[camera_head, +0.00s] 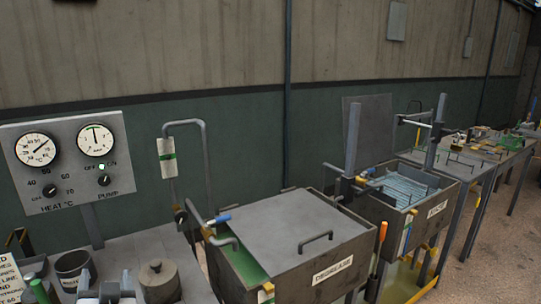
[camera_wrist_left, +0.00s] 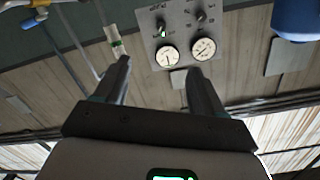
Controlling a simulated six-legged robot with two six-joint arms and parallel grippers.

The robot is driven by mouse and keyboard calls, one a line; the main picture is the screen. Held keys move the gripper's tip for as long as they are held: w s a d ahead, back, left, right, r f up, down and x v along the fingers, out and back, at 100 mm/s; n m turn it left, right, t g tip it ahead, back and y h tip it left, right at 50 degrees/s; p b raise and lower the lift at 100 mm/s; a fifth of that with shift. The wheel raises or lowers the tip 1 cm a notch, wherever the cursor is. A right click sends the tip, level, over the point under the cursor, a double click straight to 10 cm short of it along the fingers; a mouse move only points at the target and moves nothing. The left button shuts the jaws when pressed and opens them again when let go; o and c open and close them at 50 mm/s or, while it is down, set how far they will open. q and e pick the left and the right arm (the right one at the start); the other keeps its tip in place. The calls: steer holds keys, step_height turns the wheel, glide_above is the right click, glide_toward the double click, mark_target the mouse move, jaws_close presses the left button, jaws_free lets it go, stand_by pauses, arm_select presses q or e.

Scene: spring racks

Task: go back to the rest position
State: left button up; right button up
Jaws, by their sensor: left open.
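My left gripper (camera_head: 106,280) shows at the bottom left of the head view, with its fingers pointing up. In the left wrist view its two fingers (camera_wrist_left: 158,68) are spread apart with nothing between them, so it is open and empty. The panel also shows upside down beyond the fingertips in the left wrist view (camera_wrist_left: 180,22). My right gripper is in neither view.
A lidded pot (camera_head: 160,282) and a dark cup (camera_head: 72,265) stand close to the left gripper. The degrease tank (camera_head: 330,272) has a grey lid (camera_head: 285,228). A second tank (camera_head: 436,210) and long benches (camera_head: 500,158) run to the right. Bare floor (camera_head: 505,255) shows at right.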

arm_select(q)
steer(key=s+d+f+m+g+h, duration=0.1)
steer(key=d+f+g+h, duration=0.15)
steer(key=f, duration=0.75)
steer(key=s+d+f+m+g+h, duration=0.1)
steer(key=s+d+f+m+h, duration=0.15)
steer(key=f, duration=0.75)
steer(key=s+d+f+m+g+h, duration=0.1)
steer(key=d+f+g+h, duration=0.15)
steer(key=f, duration=0.75)
steer(key=s+d+f+n+g+h, duration=0.2)
steer(key=s+d+f+g, duration=0.2)
steer(key=s, duration=0.5)
steer(key=s+d+f+n+g+h, duration=0.3)
steer(key=s+d+f+g, duration=0.1)
steer(key=s+d+f, duration=0.3)
steer(key=shift+s+d, duration=0.9)
steer(key=shift+s, duration=0.25)
